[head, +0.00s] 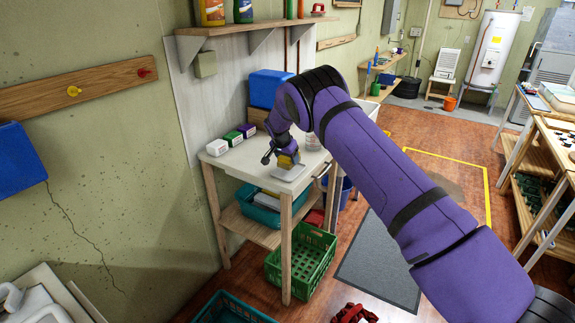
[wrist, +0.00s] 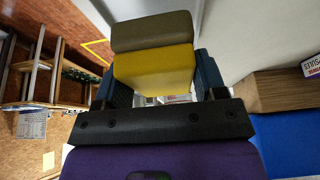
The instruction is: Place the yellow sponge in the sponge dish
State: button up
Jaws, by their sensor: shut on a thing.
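The yellow sponge (head: 287,160) has a darker brownish layer; it also shows large in the wrist view (wrist: 154,70). My gripper (head: 280,157) is shut on it, with a dark finger on each side. The gripper holds the sponge over a small pale dish (head: 289,173) on the white tabletop. The dish looks like the sponge dish. I cannot tell whether the sponge touches it. The dish cannot be made out in the wrist view.
The white-topped table (head: 248,174) bears several small boxes (head: 234,138) at its left and a blue bin (head: 268,88) at the back. A shelf (head: 255,25) hangs above. A green crate (head: 300,262) stands below on the floor. My arm hides part of the table's right side.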

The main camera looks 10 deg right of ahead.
jog(key=shift+f, duration=1.6)
jog(key=o, duration=1)
jog(key=shift+f, duration=0.1)
